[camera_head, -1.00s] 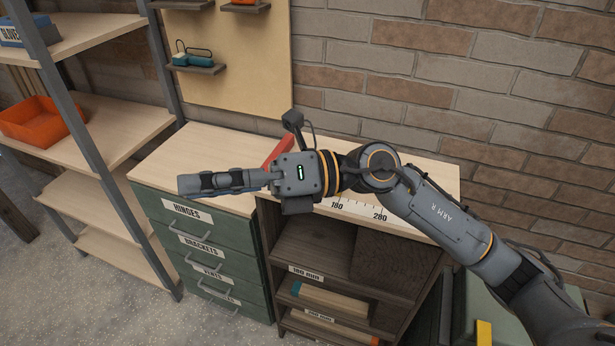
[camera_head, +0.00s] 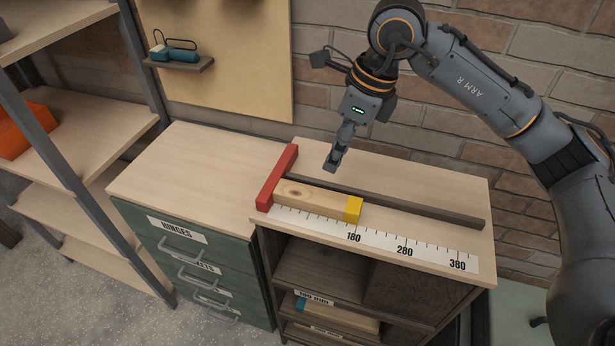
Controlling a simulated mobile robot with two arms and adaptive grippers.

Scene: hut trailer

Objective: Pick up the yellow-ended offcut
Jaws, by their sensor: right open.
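The yellow-ended offcut (camera_head: 314,200) is a pale wooden block with a knot and a yellow right end. It lies flat on the bench top, its left end at the red stop (camera_head: 278,178), its yellow end near the 180 mark of the white scale (camera_head: 380,240). My right gripper (camera_head: 331,164) is above the bench, pointing down, behind and above the offcut and apart from it. It is open and empty; its fingers show nearly edge-on. My left gripper is not in view.
A dark fence strip (camera_head: 420,205) runs along the bench behind the offcut. The bench top to the left (camera_head: 200,165) is clear. Green labelled drawers (camera_head: 190,250) and a dark cubby with another offcut (camera_head: 340,314) are below. A shelf rack stands at left.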

